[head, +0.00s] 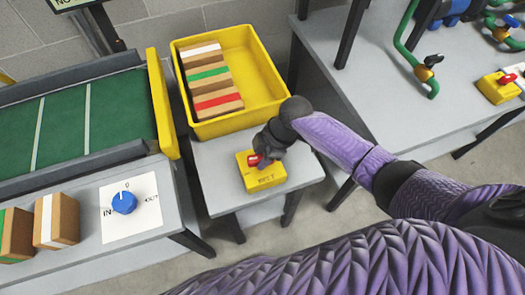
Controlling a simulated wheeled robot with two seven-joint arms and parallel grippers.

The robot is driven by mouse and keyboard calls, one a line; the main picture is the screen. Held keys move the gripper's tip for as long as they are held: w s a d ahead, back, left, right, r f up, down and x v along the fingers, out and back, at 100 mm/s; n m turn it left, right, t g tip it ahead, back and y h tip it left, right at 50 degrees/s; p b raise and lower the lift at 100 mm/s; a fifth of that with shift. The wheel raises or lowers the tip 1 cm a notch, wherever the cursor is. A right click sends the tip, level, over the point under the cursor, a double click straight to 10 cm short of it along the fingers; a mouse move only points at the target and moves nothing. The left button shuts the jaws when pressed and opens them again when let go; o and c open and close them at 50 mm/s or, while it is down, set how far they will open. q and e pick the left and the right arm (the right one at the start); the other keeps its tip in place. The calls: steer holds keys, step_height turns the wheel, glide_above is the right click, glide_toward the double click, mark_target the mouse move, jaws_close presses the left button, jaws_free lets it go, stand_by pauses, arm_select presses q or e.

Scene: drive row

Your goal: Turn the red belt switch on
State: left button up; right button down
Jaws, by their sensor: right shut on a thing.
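The red switch (253,160) is a small red lever on a yellow box (266,180) with dark lettering that is too small to read surely. The box sits on a small grey table in the middle of the head view. My right gripper (262,156), dark grey on a purple arm, reaches in from the right. It is shut on the red switch and covers part of it and the box's top. I cannot tell which way the lever is set. My left gripper is out of view.
A yellow bin (258,82) with several striped boxes stands behind the switch. A green belt (60,128) and a blue dial (124,202) are at left, with cartons (62,218) nearby. At right, another table (385,85) holds a second yellow switch box (497,90) and green pipes.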

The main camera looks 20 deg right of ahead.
steer(key=m+p, duration=0.1)
steer(key=m+t+p, duration=0.1)
steer(key=m, duration=0.1)
steer(key=m+p, duration=0.1)
steer(key=p, duration=0.1)
steer(key=shift+s+r+m+t, duration=0.1)
steer(key=shift+r+m+t, duration=0.2)
steer(key=shift+t, duration=0.1)
steer(key=m+p, duration=0.1)
steer(key=m, duration=0.1)
steer(key=m+t+h+p, duration=0.1)
steer(key=m+p, duration=0.1)
steer(key=shift+a+f+m+h+p, duration=0.1)
steer(key=shift+m+h+p, duration=0.2)
steer(key=m+t+h+p, duration=0.1)
steer(key=m, duration=0.2)
steer(key=shift+a+f+p, duration=0.1)
steer(key=shift+p, duration=0.3)
steer(key=shift+m+h, duration=0.4)
steer(key=shift+m, duration=0.5)
steer(key=shift+f+m+h+p, duration=0.1)
steer(key=shift+m+h+p, duration=0.25)
steer(key=shift+m, duration=0.65)
